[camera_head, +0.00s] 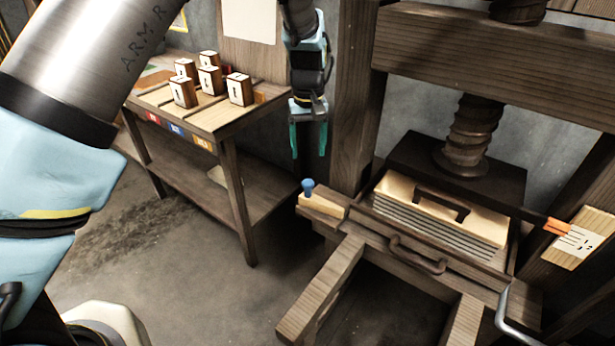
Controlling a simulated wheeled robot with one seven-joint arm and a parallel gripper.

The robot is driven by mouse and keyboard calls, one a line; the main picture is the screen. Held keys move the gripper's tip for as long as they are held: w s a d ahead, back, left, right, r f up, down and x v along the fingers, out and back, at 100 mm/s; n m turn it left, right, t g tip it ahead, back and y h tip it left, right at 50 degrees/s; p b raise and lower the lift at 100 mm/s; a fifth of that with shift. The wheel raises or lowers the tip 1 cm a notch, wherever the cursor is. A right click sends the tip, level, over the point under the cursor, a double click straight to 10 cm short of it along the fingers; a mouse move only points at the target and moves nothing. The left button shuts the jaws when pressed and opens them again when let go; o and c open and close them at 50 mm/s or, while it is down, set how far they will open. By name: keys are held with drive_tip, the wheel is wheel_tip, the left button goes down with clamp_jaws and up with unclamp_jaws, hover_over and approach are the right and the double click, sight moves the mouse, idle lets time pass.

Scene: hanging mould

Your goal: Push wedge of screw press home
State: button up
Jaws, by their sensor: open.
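The wedge (323,206) is a pale wooden piece with a blue knob (308,187) on top. It lies at the left end of the press bed, by the foot of the left post, with its outer end sticking out to the left. The screw press has a thick wooden screw (472,135) above a dark platen (455,165). Under it a stack of sheets with a handled board (440,200) sits in a tray. My gripper (309,152) points down with its teal fingers apart and empty. It hangs above the wedge in the picture, left of the post, not touching it.
A wooden side table (215,125) with several marked blocks stands at the left. The press's left post (357,95) is close beside my gripper. A tray handle (418,256) and frame rails stick out in front. An orange pointer (557,226) meets a marked plate at right.

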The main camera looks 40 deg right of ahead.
sight(309, 182)
wheel_tip(309, 182, down, 10)
drive_tip(key=shift+p, duration=1)
drive_tip(key=shift+c, duration=0.2)
clamp_jaws()
drive_tip(key=shift+s, duration=0.1)
idle(0.5)
